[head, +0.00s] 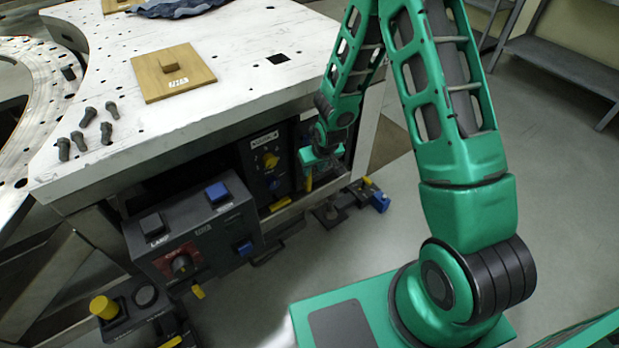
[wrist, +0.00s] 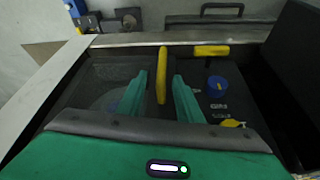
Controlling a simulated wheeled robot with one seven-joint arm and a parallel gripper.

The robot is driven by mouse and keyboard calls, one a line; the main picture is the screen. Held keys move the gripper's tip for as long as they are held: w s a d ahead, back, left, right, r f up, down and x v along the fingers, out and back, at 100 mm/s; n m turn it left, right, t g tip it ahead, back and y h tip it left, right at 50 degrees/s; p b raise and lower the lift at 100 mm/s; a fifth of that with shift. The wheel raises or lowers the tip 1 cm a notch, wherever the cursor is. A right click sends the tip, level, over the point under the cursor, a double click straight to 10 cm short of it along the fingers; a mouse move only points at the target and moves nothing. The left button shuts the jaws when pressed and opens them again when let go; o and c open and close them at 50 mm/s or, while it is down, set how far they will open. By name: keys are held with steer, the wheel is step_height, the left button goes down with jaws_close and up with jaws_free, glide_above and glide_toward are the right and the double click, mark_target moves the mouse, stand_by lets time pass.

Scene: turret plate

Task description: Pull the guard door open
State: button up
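The guard door appears to be the dark, see-through panel (wrist: 108,72) left of centre in the wrist view. A yellow upright bar handle (wrist: 161,75) stands at its right edge, and its lower end shows in the head view (head: 309,183). My gripper (wrist: 160,85) is open, with one green finger on each side of the handle and a visible gap to both. In the head view my gripper (head: 318,163) is at the front of the bench, hiding most of the door. The door looks shut.
A dark panel with a yellow knob (head: 270,160) adjoins the door; the wrist view shows its blue dial (wrist: 217,84) and a yellow bar (wrist: 211,51). A control box (head: 195,230) juts out at the left. The white bench top (head: 235,60) lies above. Open floor is at the right.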

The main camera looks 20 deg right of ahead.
mark_target(309, 178)
steer(key=x, duration=0.9)
steer(key=shift+a+f, duration=0.15)
steer(key=shift+a, duration=0.05)
